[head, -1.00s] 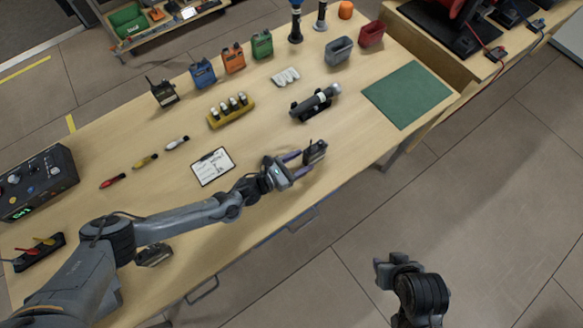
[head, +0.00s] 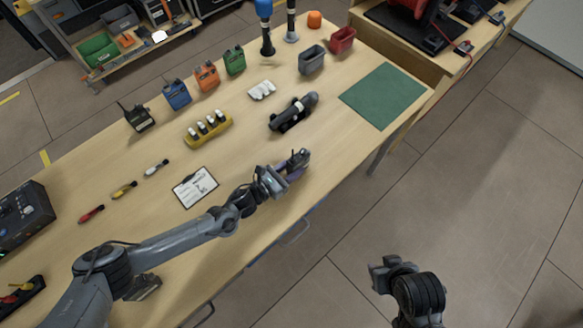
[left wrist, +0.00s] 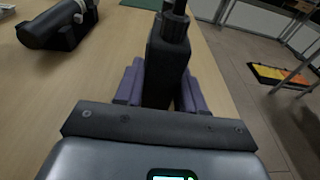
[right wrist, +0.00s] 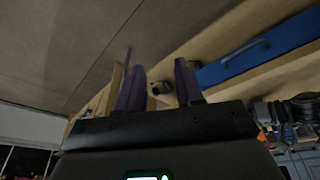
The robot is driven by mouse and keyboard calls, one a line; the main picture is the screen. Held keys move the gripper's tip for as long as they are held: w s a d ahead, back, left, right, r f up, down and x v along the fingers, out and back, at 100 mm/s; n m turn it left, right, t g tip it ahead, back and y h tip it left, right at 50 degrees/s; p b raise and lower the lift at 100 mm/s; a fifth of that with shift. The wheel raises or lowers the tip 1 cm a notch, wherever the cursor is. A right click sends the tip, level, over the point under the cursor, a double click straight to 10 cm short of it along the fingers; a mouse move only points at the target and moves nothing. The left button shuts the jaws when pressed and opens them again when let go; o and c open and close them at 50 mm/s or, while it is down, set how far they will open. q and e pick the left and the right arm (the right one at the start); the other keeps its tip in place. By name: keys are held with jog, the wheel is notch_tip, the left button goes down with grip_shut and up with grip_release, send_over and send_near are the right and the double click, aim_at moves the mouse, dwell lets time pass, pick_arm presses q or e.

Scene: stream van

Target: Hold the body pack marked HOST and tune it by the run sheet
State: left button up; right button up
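My left gripper (head: 290,170) is at the table's front edge, right of the run sheet. It is shut on a black body pack (head: 301,158), which also shows between the purple fingers in the left wrist view (left wrist: 167,65), with a dark knob or antenna stub on its end. No HOST mark is readable. The run sheet (head: 195,187) lies on a clipboard; its writing is too small to read. Black (head: 139,118), blue (head: 177,95), orange (head: 207,76) and green (head: 234,61) packs stand at the back. My right gripper (right wrist: 160,85) is open and empty, away from the table.
Red (head: 91,214), yellow (head: 124,190) and white (head: 156,168) small tools lie left of the sheet. A yellow holder (head: 207,130) carries several cylinders. A black microphone-like device (head: 293,113) lies beyond my left gripper. The green mat (head: 385,96) is bare. Grey (head: 312,60) and red (head: 342,40) bins stand behind.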

pick_arm(q)
grip_shut()
pick_arm(e)
jog(key=w+a+f+m, duration=0.1)
jog(key=w+a+m, duration=0.2)
jog(key=w, duration=0.4)
jog(key=w+a+f+m+y, duration=0.1)
jog(key=w+a+m, duration=0.25)
jog(key=w, duration=0.35)
jog(key=w+a+f+m, duration=0.1)
jog(key=w+a+m, duration=0.25)
jog(key=w, duration=0.45)
jog(key=w+a+r+m+g, duration=0.1)
jog(key=w+a+r+m, duration=0.1)
jog(key=w+a+r, duration=0.1)
jog(key=w+a+r+m+g, duration=0.1)
jog(key=w+a+r+m, duration=0.1)
jog(key=w+a+r, duration=0.1)
jog(key=w+a+r+m+g+h, duration=0.1)
jog(key=w+a+r+m, duration=0.2)
jog(key=w+r, duration=0.1)
jog(key=shift+w+a, duration=0.4)
jog(key=shift+w, duration=0.05)
jog(key=shift+a+r+m, duration=0.25)
jog(key=shift+r+m, duration=0.05)
jog(key=shift+r, duration=0.05)
jog(key=shift+s+g, duration=0.1)
jog(key=shift+g, duration=0.2)
